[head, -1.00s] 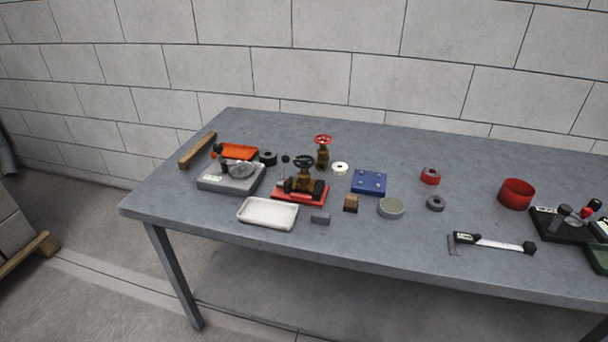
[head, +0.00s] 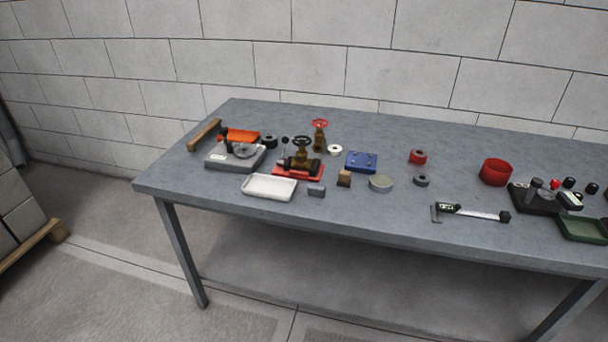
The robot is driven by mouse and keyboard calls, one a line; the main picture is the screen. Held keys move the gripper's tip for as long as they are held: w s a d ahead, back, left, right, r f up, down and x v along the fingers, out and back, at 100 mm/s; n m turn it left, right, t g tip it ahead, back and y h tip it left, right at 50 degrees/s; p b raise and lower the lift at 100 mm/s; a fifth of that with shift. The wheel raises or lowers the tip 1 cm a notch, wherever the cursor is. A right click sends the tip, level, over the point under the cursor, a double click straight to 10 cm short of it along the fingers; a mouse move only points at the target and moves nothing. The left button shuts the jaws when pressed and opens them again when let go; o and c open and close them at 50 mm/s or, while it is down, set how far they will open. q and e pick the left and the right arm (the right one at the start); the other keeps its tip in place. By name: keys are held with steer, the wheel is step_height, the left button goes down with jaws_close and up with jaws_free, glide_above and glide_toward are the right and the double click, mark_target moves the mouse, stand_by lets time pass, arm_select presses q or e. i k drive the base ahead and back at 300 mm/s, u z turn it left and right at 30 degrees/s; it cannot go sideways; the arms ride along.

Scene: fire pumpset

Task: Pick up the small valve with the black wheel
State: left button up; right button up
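The small valve with the black wheel (head: 302,152) has a brass body and sits upright on a red base plate (head: 309,174), left of the middle of the grey table. A second brass valve with a red wheel (head: 320,134) stands just behind it and to its right. Neither of my grippers shows in the head view.
A wooden pallet (head: 32,246) lies on the floor at left.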

mark_target(301, 162)
steer(key=z, duration=1.45)
steer(key=i, duration=0.6)
steer(key=u, duration=1.1)
